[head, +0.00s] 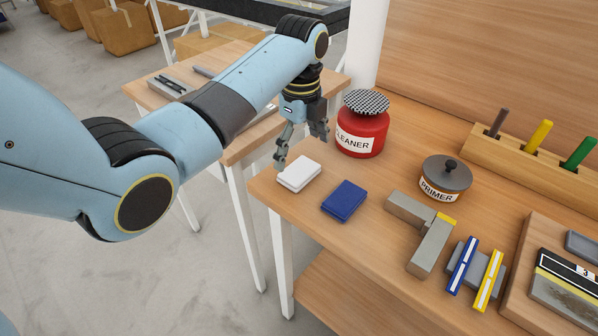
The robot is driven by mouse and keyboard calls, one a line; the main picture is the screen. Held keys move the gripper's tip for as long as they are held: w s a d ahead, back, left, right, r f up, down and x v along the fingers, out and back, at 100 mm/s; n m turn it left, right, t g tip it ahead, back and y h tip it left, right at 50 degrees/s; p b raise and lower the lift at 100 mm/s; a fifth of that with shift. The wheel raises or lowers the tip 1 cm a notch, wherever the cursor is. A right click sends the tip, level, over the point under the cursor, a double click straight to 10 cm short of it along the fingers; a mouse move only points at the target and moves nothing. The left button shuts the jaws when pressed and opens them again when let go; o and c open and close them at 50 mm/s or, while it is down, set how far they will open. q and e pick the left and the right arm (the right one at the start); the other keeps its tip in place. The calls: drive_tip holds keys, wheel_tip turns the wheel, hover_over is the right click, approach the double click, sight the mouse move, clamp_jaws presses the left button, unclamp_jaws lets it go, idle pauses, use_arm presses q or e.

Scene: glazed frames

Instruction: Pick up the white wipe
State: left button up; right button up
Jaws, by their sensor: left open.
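The white wipe (299,174) is a small white folded block lying flat near the left front edge of the wooden table (300,220). My left gripper (303,150) points downward just behind and above the wipe. Its two fingers are spread apart with nothing between them. The left fingertip appears close to the wipe's far left corner; I cannot tell whether it touches. My right gripper is not in this view.
A blue block (344,201) lies just right of the wipe. A red cleaner can (361,134) stands close behind the gripper. A primer pot (445,178), grey blocks (430,247) and a rack with handles (535,155) are further right. A second table stands behind.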

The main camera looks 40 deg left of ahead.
sight(299, 170)
use_arm(q)
drive_tip(key=f, duration=0.6)
drive_tip(key=shift+w+a+p, duration=0.1)
drive_tip(key=shift+a+p, duration=0.1)
drive_tip(key=shift+p, duration=0.1)
drive_tip(key=c, duration=0.8)
drive_tip(key=shift+c, duration=0.2)
